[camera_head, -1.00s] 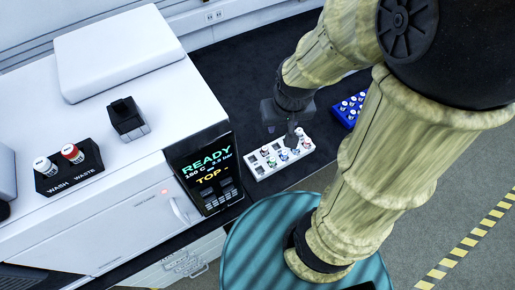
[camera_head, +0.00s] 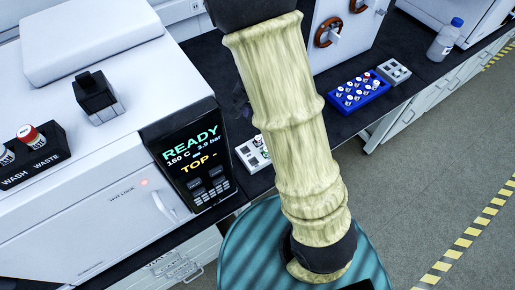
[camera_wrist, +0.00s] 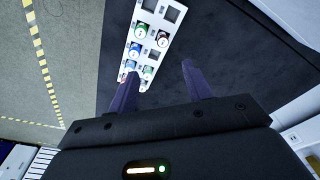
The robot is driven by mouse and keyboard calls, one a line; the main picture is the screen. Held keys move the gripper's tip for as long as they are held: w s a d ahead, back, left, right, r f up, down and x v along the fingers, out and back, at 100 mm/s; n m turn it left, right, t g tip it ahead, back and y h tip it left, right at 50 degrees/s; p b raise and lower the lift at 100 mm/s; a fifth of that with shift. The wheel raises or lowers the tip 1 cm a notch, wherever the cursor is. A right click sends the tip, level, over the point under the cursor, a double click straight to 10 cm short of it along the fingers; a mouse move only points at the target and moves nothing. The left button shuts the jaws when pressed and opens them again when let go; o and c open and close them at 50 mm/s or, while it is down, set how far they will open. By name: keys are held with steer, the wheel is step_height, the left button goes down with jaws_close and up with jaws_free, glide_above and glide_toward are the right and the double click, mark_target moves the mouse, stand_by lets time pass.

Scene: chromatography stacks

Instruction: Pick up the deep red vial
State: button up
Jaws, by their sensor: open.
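My gripper (camera_wrist: 159,72) is open, with two dark fingers spread and nothing between them in the wrist view. A white rack (camera_wrist: 128,63) of vials lies beyond and left of the fingertips. A vial with a red edge (camera_wrist: 163,41) sits in its right column, and some red also shows near the left finger. I cannot tell which one is deep red. Green-marked (camera_wrist: 139,33) and blue-marked (camera_wrist: 134,68) vials stand beside them. In the head view my arm hides the gripper and most of the white rack (camera_head: 245,153).
A blue rack (camera_head: 375,92) with several white-capped vials and one red-capped vial (camera_head: 367,75) stands right of my arm, by a small grey block (camera_head: 394,70). A white instrument with a READY screen (camera_head: 192,157) stands left. A red-capped waste bottle (camera_head: 29,135) sits on it.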

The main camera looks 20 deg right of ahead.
steer(key=shift+w+f+m, duration=0.3)
steer(key=shift+w+f, duration=0.15)
steer(key=shift+f, duration=0.15)
steer(key=f, duration=0.8)
steer(key=w+d+f, duration=0.1)
steer(key=f, duration=0.3)
steer(key=shift+f, duration=0.1)
steer(key=shift+w+d+f+p, duration=0.1)
steer(key=shift+w+f+p, duration=0.05)
steer(key=shift+f, duration=0.7)
steer(key=shift+w+f+p, duration=0.15)
steer(key=shift+w+f, duration=0.05)
steer(key=shift+f, duration=0.65)
steer(key=shift+w+d+f+p, duration=0.1)
steer(key=shift+w+f+p, duration=0.05)
steer(key=shift+f, duration=0.7)
